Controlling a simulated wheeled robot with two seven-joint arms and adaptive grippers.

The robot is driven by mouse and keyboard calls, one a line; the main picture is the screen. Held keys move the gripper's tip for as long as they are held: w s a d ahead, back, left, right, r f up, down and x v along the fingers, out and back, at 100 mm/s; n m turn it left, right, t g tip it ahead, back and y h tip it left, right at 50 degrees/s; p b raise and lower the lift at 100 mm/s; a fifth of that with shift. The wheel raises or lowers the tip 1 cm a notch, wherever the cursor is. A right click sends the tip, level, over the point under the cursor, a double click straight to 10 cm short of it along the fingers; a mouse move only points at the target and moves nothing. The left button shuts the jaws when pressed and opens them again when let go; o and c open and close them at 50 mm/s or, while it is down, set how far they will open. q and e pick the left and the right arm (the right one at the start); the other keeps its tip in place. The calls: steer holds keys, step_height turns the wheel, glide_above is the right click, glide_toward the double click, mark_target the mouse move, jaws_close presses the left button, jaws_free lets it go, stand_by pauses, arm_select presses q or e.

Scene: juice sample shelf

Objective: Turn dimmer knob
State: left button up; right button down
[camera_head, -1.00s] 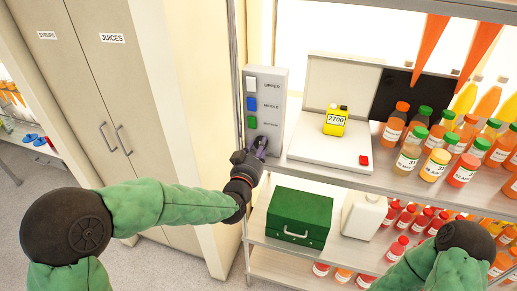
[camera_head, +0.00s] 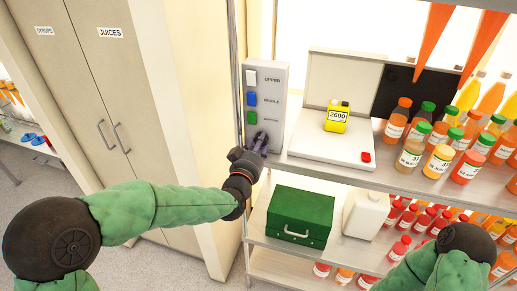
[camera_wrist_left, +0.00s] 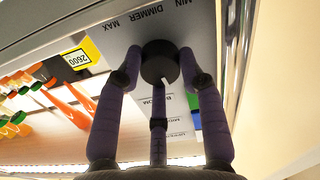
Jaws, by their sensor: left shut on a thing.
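My left gripper (camera_head: 260,142) is at the lower end of a grey switch panel (camera_head: 270,72) on the shelf's left post. In the left wrist view its fingers are closed around the black round dimmer knob (camera_wrist_left: 159,63). The knob's white mark points toward the bottom of that view. Labels MAX and MIN flank the word DIMMER above it. In the head view the gripper hides the knob. A yellow meter (camera_head: 337,116) reading 2600 stands on a white lit box (camera_head: 331,146) and also shows in the left wrist view (camera_wrist_left: 80,57).
White, blue and green switches (camera_head: 252,98) sit above the gripper. Several juice bottles (camera_head: 411,150) crowd the shelf at right. A green case (camera_head: 300,213) and white jug (camera_head: 366,212) stand on the shelf below. Tall cabinets (camera_head: 105,80) stand at left.

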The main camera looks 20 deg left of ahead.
arm_select(q)
steer(key=shift+d+f+n+b, duration=0.1)
steer(key=shift+f+n+b, duration=0.05)
steer(key=shift+n+b, duration=1.9)
steer(key=shift+d+f+n+b, duration=0.1)
steer(key=shift+f+n+b, duration=0.1)
steer(key=shift+n+b, duration=1.9)
steer(key=shift+d+f+n+b, duration=0.1)
steer(key=shift+f+n+b, duration=0.05)
steer(key=shift+n+b, duration=1.9)
steer(key=o, duration=1.1)
steer(key=shift+o, duration=0.2)
steer(key=shift+r, duration=0.2)
steer(key=shift+a+r, duration=0.15)
steer(key=s, duration=1.2)
steer(key=shift+a, duration=0.15)
